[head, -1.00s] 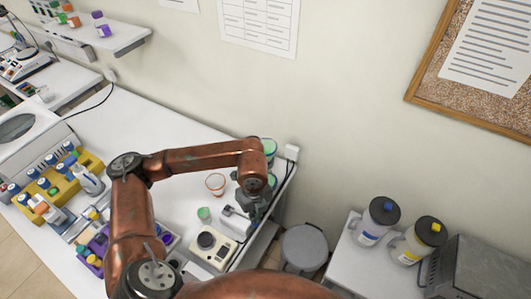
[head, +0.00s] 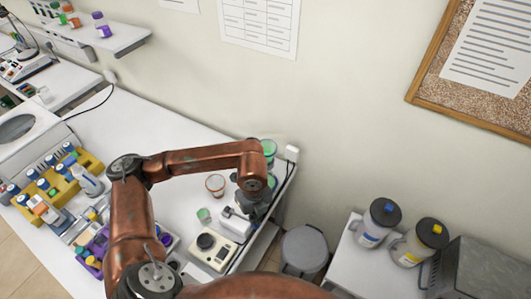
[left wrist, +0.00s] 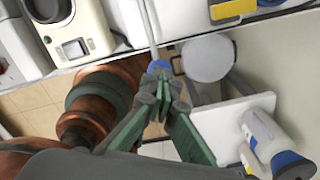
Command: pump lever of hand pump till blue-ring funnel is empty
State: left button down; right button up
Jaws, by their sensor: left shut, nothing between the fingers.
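My left gripper (head: 257,209) is over the right end of the white bench, its fingers shut with nothing between them. In the left wrist view its fingertips (left wrist: 160,80) are in front of a small blue rounded part (left wrist: 160,65), which may be the blue ring of the funnel; the fingers partly cover it. A pale thin rod (left wrist: 149,25) runs up from near that part; I cannot tell whether it is the pump lever. A white device (head: 236,222) sits just left of the gripper in the head view. The funnel's contents cannot be made out. My right gripper is not in view.
Green-topped containers (head: 269,147) stand behind my left gripper. A beaker (head: 215,184), a small green cup (head: 203,215) and a cream instrument (head: 212,250) are to its left. A grey bin (head: 304,248) and a side table with two jugs (head: 378,222) are to the right.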

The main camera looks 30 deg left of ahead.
pick_arm(q)
notch_tip(320, 180, up, 7)
jog(key=a+p, duration=0.1)
jog(key=p, duration=0.2)
jog(key=shift+a+p, duration=0.35)
jog(key=shift+f, duration=0.15)
dwell(1.3)
jog(key=shift+f+b, duration=0.9)
jog(key=shift+f, duration=0.2)
jog(key=shift+d+f+b, duration=0.4)
jog(key=shift+f+b, duration=0.1)
jog(key=shift+f, duration=0.1)
